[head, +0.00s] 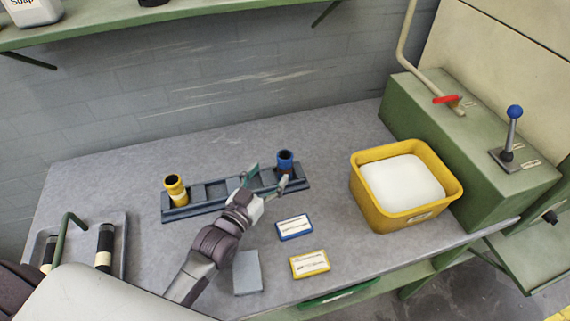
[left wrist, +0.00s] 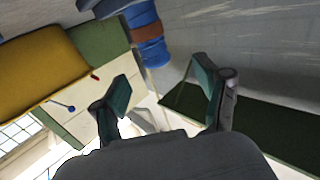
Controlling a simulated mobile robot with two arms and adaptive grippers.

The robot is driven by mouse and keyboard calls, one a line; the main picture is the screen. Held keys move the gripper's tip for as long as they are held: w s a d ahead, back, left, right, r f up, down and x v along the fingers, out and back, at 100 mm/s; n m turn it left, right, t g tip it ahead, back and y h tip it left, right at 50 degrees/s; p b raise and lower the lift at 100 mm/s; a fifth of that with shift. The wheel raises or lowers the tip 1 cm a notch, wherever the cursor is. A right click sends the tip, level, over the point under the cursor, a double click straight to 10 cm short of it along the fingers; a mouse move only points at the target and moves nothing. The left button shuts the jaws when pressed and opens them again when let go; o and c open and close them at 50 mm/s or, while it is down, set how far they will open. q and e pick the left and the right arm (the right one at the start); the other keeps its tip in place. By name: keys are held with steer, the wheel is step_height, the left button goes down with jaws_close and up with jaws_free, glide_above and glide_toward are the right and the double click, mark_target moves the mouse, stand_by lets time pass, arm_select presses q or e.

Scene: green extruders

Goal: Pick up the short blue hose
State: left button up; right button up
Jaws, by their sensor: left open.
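The short blue hose (head: 285,160) stands upright at the right end of the grey rack (head: 205,208); its dark open top shows. In the left wrist view the blue hose (left wrist: 145,22), with a brown band, shows just beyond the fingers, towards the top. My left gripper (head: 268,178) is open and empty, its fingers spread just left of and in front of the hose. The left wrist view shows the two green-padded fingers (left wrist: 163,85) apart, with nothing held. I cannot tell whether a finger touches the hose. My right gripper is not in view.
A short yellow hose (head: 176,190) stands at the rack's left end. A yellow bin (head: 380,208) with white contents is to the right. Blue (head: 294,228) and yellow (head: 310,264) labelled cards lie in front. A green machine (head: 470,135) bounds the table's right.

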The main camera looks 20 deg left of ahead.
mark_target(281, 163)
arm_select(q)
steer(key=w, duration=0.2)
steer(key=shift+w+d, duration=0.25)
steer(key=shift+w, duration=0.05)
steer(key=shift+w+d+p, duration=0.15)
steer(key=shift+w+p, duration=0.2)
steer(key=shift+p, duration=0.05)
steer(key=w, duration=0.1)
steer(key=w+d+p, duration=0.1)
steer(key=w, duration=0.1)
steer(key=shift+w+d, duration=0.15)
steer(key=shift+w, duration=0.05)
steer(key=shift+w+f, duration=0.15)
steer(key=shift+w, duration=0.2)
steer(key=shift+s, duration=0.1)
steer(key=shift+c, duration=0.2)
steer(key=shift+c, duration=1.4)
steer(key=c, duration=1)
